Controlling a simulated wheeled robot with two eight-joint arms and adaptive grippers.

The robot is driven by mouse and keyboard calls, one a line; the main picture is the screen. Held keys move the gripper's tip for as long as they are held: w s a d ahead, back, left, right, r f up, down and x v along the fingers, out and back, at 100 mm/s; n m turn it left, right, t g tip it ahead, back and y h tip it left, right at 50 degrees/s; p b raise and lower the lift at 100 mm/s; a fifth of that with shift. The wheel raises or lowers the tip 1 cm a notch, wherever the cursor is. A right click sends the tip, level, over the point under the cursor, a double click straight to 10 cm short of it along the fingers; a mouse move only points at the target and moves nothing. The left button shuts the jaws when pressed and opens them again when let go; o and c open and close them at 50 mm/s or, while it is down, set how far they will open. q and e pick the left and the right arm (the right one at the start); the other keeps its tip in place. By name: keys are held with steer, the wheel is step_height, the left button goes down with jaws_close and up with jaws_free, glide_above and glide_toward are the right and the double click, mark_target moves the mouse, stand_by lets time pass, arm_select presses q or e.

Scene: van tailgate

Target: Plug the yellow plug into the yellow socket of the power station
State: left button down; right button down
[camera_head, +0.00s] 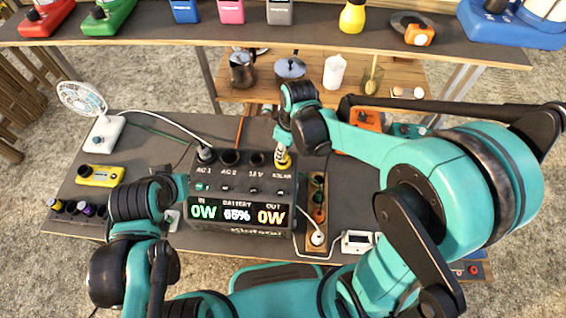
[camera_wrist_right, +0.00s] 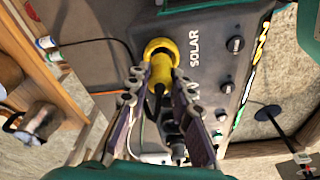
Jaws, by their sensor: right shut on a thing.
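The dark power station (camera_head: 243,190) stands on the table in the middle of the head view, its display lit. Its yellow socket (camera_wrist_right: 158,44), beside the SOLAR label, shows as a yellow ring in the right wrist view. The yellow plug (camera_wrist_right: 161,72) is lined up with this socket and meets its ring; how deep it sits I cannot tell. It also shows in the head view (camera_head: 282,160). My right gripper (camera_wrist_right: 160,88) is shut on the plug, one finger on each side. My left arm is beside the station's left side, its fingers hidden.
A white plug (camera_head: 206,153) stands in the AC 1 socket. A white fan (camera_head: 104,134) and a yellow device (camera_head: 100,175) are on the left. A strip of coloured sockets (camera_head: 318,200) lies close to the station's right. A shelf (camera_head: 130,24) with several items crosses behind.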

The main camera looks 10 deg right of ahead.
steer(key=shift+f+b, duration=0.7)
steer(key=shift+f, duration=0.2)
steer(key=c, duration=1.3)
jaws_free()
steer(key=shift+o, duration=0.2)
step_height(320, 180, up, 12)
steer(key=s+d, duration=0.1)
steer(key=shift+d, duration=0.2)
steer(key=shift+s, duration=0.1)
steer(key=s+d+f+m+t+h+b, duration=0.1)
steer(key=s+d+f+m+t+b, duration=0.3)
steer(key=s+d+f+m+t, duration=0.2)
steer(key=s+d+m, duration=0.2)
steer(key=m, duration=0.2)
steer(key=shift+s+m, duration=0.3)
steer(key=shift+s, duration=0.05)
